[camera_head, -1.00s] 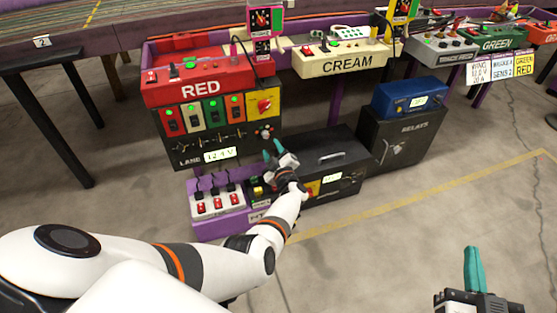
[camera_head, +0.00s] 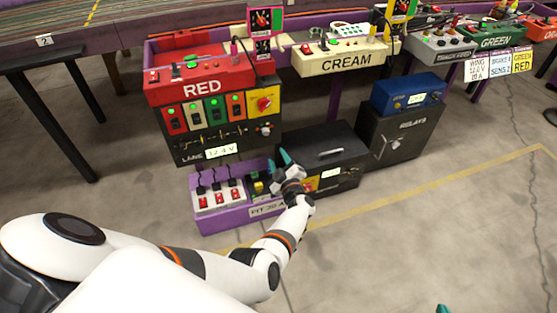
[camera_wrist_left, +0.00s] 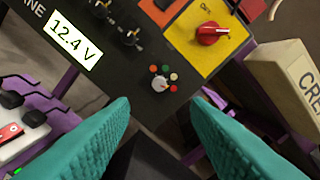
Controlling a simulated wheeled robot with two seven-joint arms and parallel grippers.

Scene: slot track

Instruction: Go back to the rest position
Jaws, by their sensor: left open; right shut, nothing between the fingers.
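My left gripper (camera_head: 280,160) is open and empty. It hangs in front of the black box with a handle (camera_head: 335,150), just right of the purple switch box (camera_head: 232,222). In the left wrist view, its two teal fingers (camera_wrist_left: 160,112) are spread apart. The black lane panel with a small knob, coloured dots and a 12.4 V display (camera_wrist_left: 145,75) lies beyond them. No contact with the panel shows there. Only a teal tip of my right gripper (camera_head: 442,309) shows at the bottom edge of the head view. The rest of it is out of frame.
The red control box (camera_head: 200,90) stands above the lane panel. The cream box (camera_head: 345,60) is on the purple-edged table. The relays cabinet (camera_head: 405,135) with a blue unit (camera_head: 408,95) stands to the right. Open floor (camera_head: 430,220) lies at the lower right.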

